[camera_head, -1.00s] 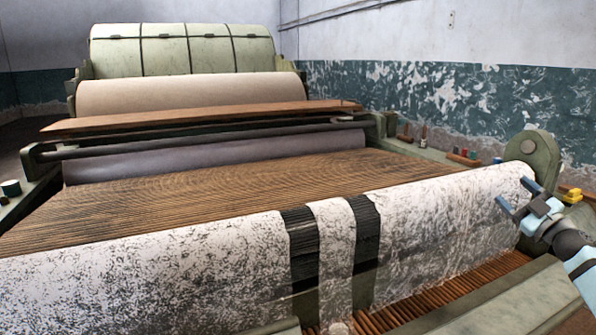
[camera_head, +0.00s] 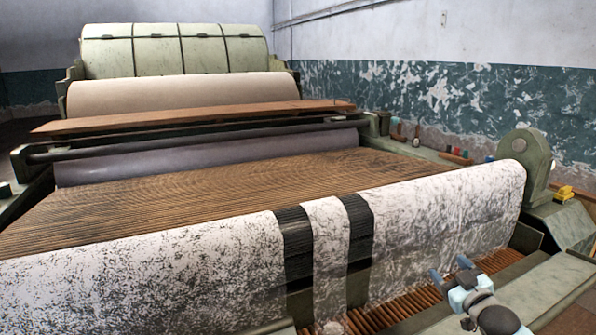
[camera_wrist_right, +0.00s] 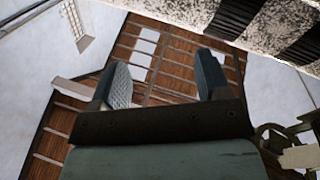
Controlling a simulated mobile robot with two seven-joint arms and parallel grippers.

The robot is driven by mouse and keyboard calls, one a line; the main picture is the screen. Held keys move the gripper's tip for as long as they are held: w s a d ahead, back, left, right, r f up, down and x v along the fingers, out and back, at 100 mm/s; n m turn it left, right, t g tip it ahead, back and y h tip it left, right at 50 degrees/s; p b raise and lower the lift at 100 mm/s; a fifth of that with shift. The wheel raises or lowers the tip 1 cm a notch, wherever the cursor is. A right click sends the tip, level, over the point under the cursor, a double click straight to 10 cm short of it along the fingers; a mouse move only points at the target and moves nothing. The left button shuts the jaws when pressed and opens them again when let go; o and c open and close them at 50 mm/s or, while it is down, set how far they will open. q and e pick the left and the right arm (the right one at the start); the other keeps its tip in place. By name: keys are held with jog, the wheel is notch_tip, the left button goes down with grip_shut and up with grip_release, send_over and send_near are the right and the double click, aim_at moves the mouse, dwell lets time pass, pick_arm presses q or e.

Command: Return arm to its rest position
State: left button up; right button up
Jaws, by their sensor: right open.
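My right gripper (camera_head: 452,270) is at the lower right in the head view, in front of the white speckled cloth on the near roller and above the wooden slats. In the right wrist view its two fingers (camera_wrist_right: 162,85) stand wide apart with nothing between them. Beyond the fingers are brown slats (camera_wrist_right: 140,50), and the speckled cloth shows at the upper right. My left gripper is in neither view.
The speckled cloth (camera_head: 440,215) with two black bands (camera_head: 360,225) hangs over the near roller. A green end bracket (camera_head: 527,160) stands at its right end. A green rail (camera_head: 530,290) runs along the front. A yellow object (camera_head: 564,193) sits at the right.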

jog(key=s+a+f+g+y, duration=0.1)
jog(key=s+a+f+y, duration=0.1)
jog(key=s+a, duration=0.75)
jog(key=s+a+f+y, duration=0.2)
jog(key=s+a+y, duration=0.1)
jog(key=s+a, duration=0.6)
jog(key=s+a+r+m+y+p, duration=0.1)
jog(key=s+a+r+m, duration=0.1)
jog(key=s+a+r, duration=0.4)
jog(key=s+a+r+m, duration=0.1)
jog(key=s+a+r, duration=0.15)
jog(key=s, duration=0.55)
pick_arm(q)
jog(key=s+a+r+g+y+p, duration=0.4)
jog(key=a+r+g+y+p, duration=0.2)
jog(key=p, duration=3.1)
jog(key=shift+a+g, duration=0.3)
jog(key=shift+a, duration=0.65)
pick_arm(e)
jog(key=s+d+r+g+h, duration=0.4)
jog(key=d+r+g+h, duration=0.1)
jog(key=d, duration=0.3)
jog(key=shift+r+g+h, duration=0.4)
jog(key=shift+r+g, duration=0.05)
jog(key=shift+g, duration=0.25)
